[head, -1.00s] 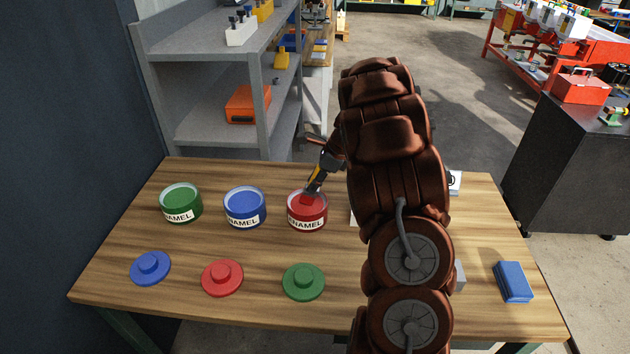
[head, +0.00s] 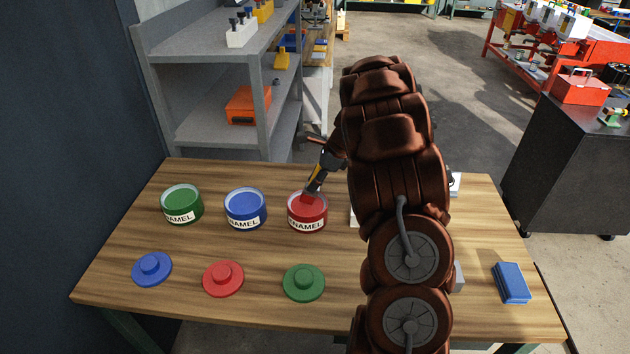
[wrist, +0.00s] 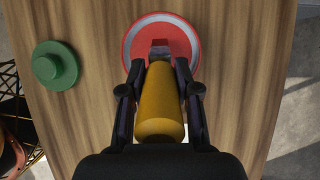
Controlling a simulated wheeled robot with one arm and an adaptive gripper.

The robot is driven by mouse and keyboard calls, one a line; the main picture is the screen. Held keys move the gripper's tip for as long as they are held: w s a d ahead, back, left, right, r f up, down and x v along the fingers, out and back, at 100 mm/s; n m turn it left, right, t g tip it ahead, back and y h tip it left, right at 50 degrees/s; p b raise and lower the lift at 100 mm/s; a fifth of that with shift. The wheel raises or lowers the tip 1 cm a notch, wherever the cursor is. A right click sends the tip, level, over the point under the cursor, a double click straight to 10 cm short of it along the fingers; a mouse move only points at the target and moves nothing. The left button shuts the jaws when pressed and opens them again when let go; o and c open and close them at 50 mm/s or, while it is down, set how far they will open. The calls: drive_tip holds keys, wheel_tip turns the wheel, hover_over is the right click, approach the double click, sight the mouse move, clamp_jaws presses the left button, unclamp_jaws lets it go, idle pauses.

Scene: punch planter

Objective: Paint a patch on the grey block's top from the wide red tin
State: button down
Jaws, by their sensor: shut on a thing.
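My gripper (wrist: 159,76) is shut on a brush with a yellow handle (wrist: 160,105). The brush (head: 314,184) points down, tilted, with its red tip (wrist: 160,47) in the mouth of the red tin (head: 307,217). The red tin is open and labelled ENAMEL; its round rim also shows in the wrist view (wrist: 131,48). I cannot tell how deep the tip sits. A small grey piece (head: 459,277), perhaps the grey block, shows right of my arm; my arm hides most of it.
An open blue tin (head: 245,210) and an open green tin (head: 181,205) stand left of the red one. Blue (head: 152,268), red (head: 223,278) and green (head: 304,283) lids lie in front. A blue block (head: 512,283) lies at the right of the wooden table (head: 200,310).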

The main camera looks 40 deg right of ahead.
drive_tip(key=shift+r+p, duration=2.15)
drive_tip(key=shift+r, duration=0.85)
